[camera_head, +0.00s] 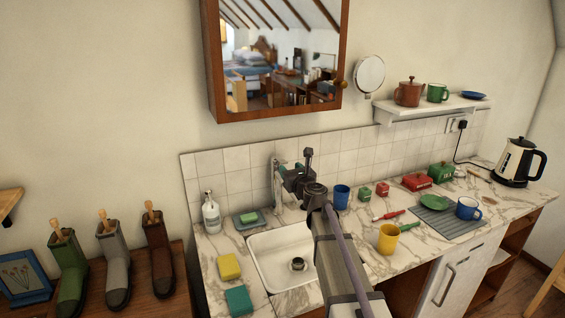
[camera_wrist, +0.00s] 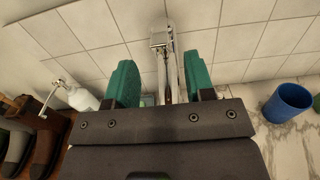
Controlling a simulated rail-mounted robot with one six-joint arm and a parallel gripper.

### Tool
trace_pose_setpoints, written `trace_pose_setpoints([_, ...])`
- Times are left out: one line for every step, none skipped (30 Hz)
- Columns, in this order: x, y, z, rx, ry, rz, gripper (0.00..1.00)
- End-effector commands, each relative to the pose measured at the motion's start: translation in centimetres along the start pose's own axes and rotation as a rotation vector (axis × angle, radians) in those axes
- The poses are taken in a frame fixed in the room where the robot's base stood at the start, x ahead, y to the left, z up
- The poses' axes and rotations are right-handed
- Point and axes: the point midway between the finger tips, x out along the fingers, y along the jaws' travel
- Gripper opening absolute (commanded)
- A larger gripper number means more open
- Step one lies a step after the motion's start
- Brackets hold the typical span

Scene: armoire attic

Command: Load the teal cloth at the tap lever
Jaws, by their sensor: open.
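The teal cloth (camera_head: 239,301), a flat folded-looking block, lies on the marble counter at the front left of the sink, well apart from my gripper. The metal tap (camera_head: 276,188) stands behind the sink against the tiles. My gripper (camera_head: 283,172) is up at the tap, partly hiding it in the head view. In the wrist view my gripper (camera_wrist: 160,78) is open, and the tap (camera_wrist: 161,41) shows between and beyond its two green fingers. Nothing is held. I cannot tell whether a finger touches the tap or its lever.
A yellow sponge (camera_head: 230,266) lies left of the white sink (camera_head: 262,262). A soap bottle (camera_head: 211,214) and a dish with a green sponge (camera_head: 249,218) stand behind it. A blue cup (camera_head: 341,197) and yellow cup (camera_head: 388,239) are on the right. A mirror cabinet (camera_head: 214,70) hangs above.

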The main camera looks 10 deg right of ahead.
Motion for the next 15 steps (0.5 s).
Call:
trace_pose_setpoints([1.6, -0.1, 0.0, -0.001, 0.000, 0.001, 0.49])
trace_pose_setpoints([2.4, -0.1, 0.0, -0.001, 0.000, 0.002, 0.49])
trace_pose_setpoints([3.4, -0.1, 0.0, -0.001, 0.000, 0.003, 0.49])
trace_pose_setpoints([4.2, 0.0, 0.0, -0.001, 0.000, 0.003, 0.49])
trace_pose_setpoints([4.9, 0.0, 0.0, -0.001, 0.000, 0.003, 0.49])
trace_pose_setpoints([5.7, 0.0, 0.0, -0.002, 0.000, 0.002, 0.49])
trace_pose_setpoints([6.2, 0.0, 0.0, -0.002, 0.000, 0.002, 0.49])
trace_pose_setpoints([6.6, 0.0, 0.0, -0.002, 0.000, 0.002, 0.49])
trace_pose_setpoints([7.0, 0.0, 0.0, -0.002, 0.000, 0.001, 0.49])
trace_pose_setpoints([7.3, 0.0, 0.0, -0.002, 0.000, 0.001, 0.49])
trace_pose_setpoints([7.4, 0.0, 0.0, -0.002, 0.000, 0.001, 0.49])
trace_pose_setpoints([7.5, 0.0, 0.0, -0.002, 0.000, 0.001, 0.49])
trace_pose_setpoints([7.5, 0.0, 0.0, -0.002, 0.000, 0.001, 0.49])
trace_pose_setpoints([7.5, 0.1, 0.0, -0.002, 0.000, 0.001, 0.49])
trace_pose_setpoints([7.4, 0.1, 0.0, -0.002, 0.000, 0.001, 0.49])
